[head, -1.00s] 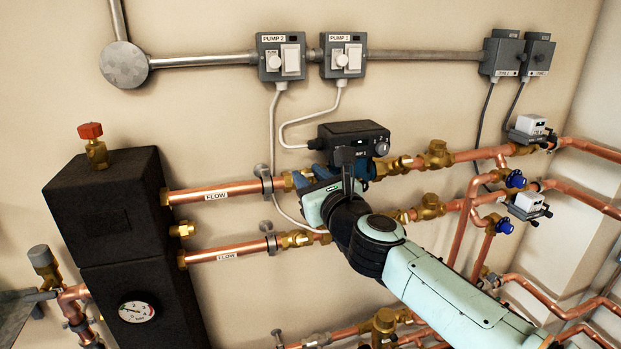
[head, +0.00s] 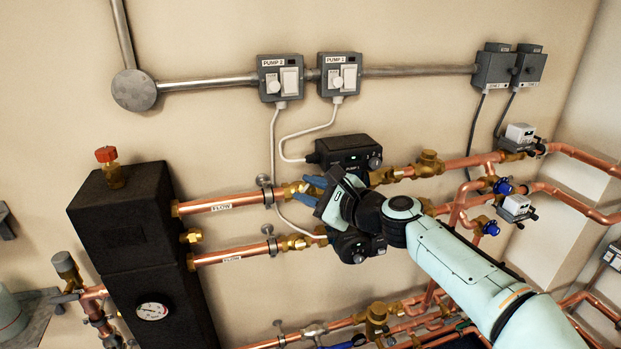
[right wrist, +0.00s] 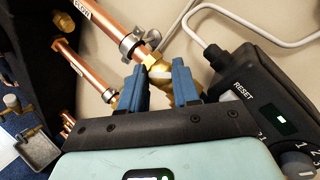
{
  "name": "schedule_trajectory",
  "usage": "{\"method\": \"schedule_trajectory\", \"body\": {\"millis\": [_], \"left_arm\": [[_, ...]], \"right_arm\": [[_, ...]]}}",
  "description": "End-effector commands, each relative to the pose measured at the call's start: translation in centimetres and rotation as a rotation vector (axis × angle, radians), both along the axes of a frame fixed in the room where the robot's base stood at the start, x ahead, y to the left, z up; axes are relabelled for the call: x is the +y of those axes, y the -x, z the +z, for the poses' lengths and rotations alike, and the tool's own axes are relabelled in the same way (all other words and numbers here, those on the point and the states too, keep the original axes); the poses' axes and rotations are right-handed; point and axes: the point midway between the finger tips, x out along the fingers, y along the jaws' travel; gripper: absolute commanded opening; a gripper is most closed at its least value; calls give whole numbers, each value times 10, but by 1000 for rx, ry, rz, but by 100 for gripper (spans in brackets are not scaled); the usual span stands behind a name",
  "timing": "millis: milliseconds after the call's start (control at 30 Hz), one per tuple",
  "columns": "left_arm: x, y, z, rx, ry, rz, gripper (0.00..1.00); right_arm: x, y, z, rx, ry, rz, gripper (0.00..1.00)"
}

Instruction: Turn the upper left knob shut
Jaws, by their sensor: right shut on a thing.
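The upper left knob (right wrist: 159,72) is a pale piece on a brass valve, at the left end of the upper pump (head: 345,151). In the head view its brass valve (head: 292,190) shows just left of my right gripper (head: 308,189). In the right wrist view, the two blue fingers of my right gripper (right wrist: 160,80) stand on either side of the knob and are shut on it. The fingers hide much of the knob, so its angle is hard to tell. My left gripper is out of view.
The upper pump's black housing (right wrist: 255,95) is close to the right of the fingers. A pipe clamp (right wrist: 130,46) is just beyond them. The lower pump (head: 356,246) sits below my right wrist. A thin grey cable (head: 276,150) hangs by the valve. The black manifold block (head: 125,215) stands left.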

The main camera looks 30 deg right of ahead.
Motion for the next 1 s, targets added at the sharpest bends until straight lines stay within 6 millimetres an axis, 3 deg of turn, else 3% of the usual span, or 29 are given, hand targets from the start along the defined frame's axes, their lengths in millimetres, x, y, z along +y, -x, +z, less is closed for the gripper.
{"method": "schedule_trajectory", "body": {"millis": [200,700,1000], "left_arm": [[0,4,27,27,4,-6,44],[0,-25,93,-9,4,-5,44],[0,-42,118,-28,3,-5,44]], "right_arm": [[-1,-1,6,40,164,119,1],[-2,-4,10,126,524,380,1],[-2,-4,9,159,669,482,1]]}}
